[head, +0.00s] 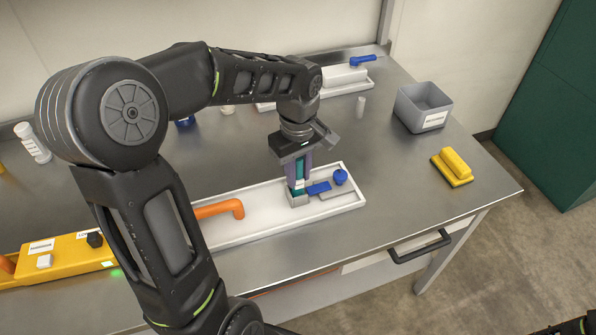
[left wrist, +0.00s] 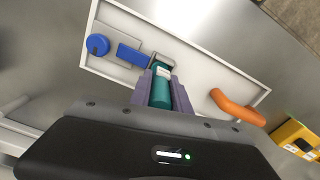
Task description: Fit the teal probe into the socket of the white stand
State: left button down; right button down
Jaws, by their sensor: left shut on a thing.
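The teal probe (head: 298,171) is upright between the fingers of my left gripper (head: 299,168), which is shut on it. It also shows in the left wrist view (left wrist: 160,94), with a pale band near its far end. Its lower end is at the grey socket block (head: 297,200) on the long white stand (head: 262,226). I cannot tell how deep it sits in the socket. Beside the block are a blue slider (head: 318,188) and a blue knob (head: 340,177). An orange handle (head: 222,208) rises from the stand's left part.
A grey bin (head: 422,108) and a yellow block (head: 453,167) stand at the right. A second white fixture with a blue lever (head: 363,61) is at the back. A yellow unit (head: 65,258) is at left front. The steel table is clear between stand and bin.

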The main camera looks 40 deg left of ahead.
pick_arm(q)
jog(key=shift+f+b, duration=0.6)
jog(key=shift+f, duration=0.2)
jog(key=c, duration=1.1)
grip_release()
jog(key=shift+c, duration=0.2)
notch_tip(320, 180, up, 8)
jog(key=shift+f, duration=0.1)
